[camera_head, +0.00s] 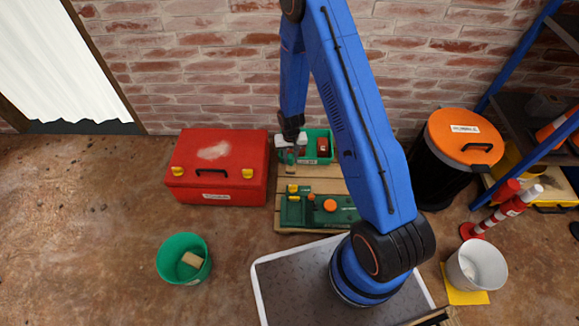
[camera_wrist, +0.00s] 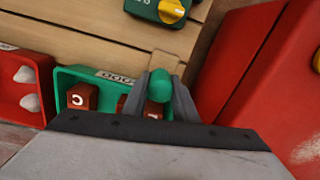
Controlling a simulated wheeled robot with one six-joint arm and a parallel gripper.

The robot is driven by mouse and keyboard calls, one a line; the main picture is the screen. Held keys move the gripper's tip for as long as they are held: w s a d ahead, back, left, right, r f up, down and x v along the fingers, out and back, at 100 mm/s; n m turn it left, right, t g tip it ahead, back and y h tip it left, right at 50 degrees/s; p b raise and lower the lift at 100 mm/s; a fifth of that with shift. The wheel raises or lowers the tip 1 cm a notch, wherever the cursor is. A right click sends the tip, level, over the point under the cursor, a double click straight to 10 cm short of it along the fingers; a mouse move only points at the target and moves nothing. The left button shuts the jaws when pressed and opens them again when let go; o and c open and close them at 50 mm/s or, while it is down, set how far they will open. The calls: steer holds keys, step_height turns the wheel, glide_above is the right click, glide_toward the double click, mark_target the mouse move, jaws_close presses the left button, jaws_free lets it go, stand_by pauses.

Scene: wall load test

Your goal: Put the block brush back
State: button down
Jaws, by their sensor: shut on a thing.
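My gripper (camera_wrist: 160,88) is shut on a piece with a rounded green top (camera_wrist: 160,85), which I take to be the block brush. Its lower part is mostly hidden between the fingers and by my gripper body. In the head view my gripper (camera_head: 290,153) points down at the left end of a green tray (camera_head: 331,150) by the brick wall. The wrist view shows this green tray (camera_wrist: 62,78) with red-brown blocks (camera_wrist: 82,97) in it, just beside my fingers. I cannot tell whether the held piece touches the tray.
A red toolbox (camera_head: 218,170) stands left of the wooden pallet (camera_head: 325,186). A green box with an orange knob (camera_head: 330,205) sits on the pallet's front. A green bucket (camera_head: 183,240) stands front left. A black bin with an orange lid (camera_head: 465,130) stands right.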

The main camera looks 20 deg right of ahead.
steer(key=shift+f, duration=2.7)
steer(key=shift+f, duration=0.15)
steer(key=c, duration=1.4)
jaws_free()
steer(key=shift+c, duration=0.2)
step_height(320, 180, up, 13)
steer(key=shift+d+f, duration=0.1)
steer(key=shift+f, duration=0.05)
step_height(320, 180, up, 17)
steer(key=t, duration=0.1)
glide_above(291, 165)
steer(key=d, duration=0.2)
steer(key=s+d+r+t, duration=0.1)
steer(key=s+r, duration=0.2)
steer(key=r, duration=0.5)
steer(key=s+d+r, duration=0.1)
steer(key=s+r, duration=0.3)
steer(key=r, duration=0.4)
steer(key=s+d+r+n+t, duration=0.1)
steer(key=s+r, duration=0.6)
steer(key=s, duration=0.5)
steer(key=s+d+r+t, duration=0.1)
steer(key=s+d+r, duration=0.1)
steer(key=s+r, duration=0.6)
steer(key=s, duration=0.5)
steer(key=shift+d+n+t, duration=0.2)
steer(key=shift+n+t, duration=0.2)
